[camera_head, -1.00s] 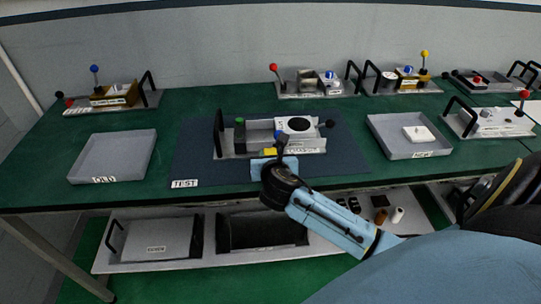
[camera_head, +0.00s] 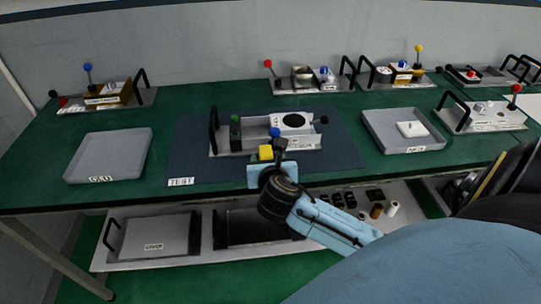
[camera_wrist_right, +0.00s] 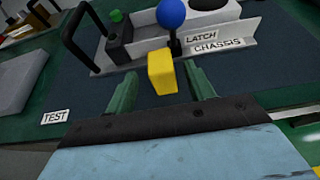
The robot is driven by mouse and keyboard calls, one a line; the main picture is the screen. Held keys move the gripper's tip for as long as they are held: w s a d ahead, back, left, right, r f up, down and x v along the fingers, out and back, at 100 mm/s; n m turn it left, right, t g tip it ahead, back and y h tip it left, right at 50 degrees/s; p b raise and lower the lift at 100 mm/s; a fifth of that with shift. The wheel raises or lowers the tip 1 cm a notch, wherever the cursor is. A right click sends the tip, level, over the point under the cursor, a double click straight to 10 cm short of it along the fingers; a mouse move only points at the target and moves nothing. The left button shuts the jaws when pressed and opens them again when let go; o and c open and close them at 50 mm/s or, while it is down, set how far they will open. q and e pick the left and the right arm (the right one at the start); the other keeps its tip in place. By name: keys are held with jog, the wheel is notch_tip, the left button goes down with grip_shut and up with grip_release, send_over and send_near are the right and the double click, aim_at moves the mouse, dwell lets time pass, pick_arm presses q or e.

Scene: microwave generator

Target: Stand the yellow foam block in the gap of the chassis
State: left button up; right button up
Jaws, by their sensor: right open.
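The yellow foam block (camera_head: 265,153) is at the front edge of the chassis (camera_head: 307,142), beside the blue-knobbed latch (camera_head: 275,133). In the right wrist view the block (camera_wrist_right: 162,74) looks upright; I cannot tell whether it touches the chassis wall. The chassis has an open space between the dark piece with the green button (camera_head: 235,132) and the part with the black disc (camera_head: 293,121). My right gripper (camera_wrist_right: 160,84) is open, with its green fingers on either side of the block's near end, a gap showing at each side. My left gripper is not in view.
The chassis stands on a dark mat (camera_head: 190,150) marked TEST. An OLD tray (camera_head: 135,165) is empty at left; a NEW tray (camera_head: 375,125) at right holds a white piece (camera_head: 411,129). Other fixtures with knobs and handles line the back. A cover (camera_head: 150,238) lies on the lower shelf.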

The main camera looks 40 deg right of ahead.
jog(key=v, duration=0.7)
jog(key=shift+p, duration=0.35)
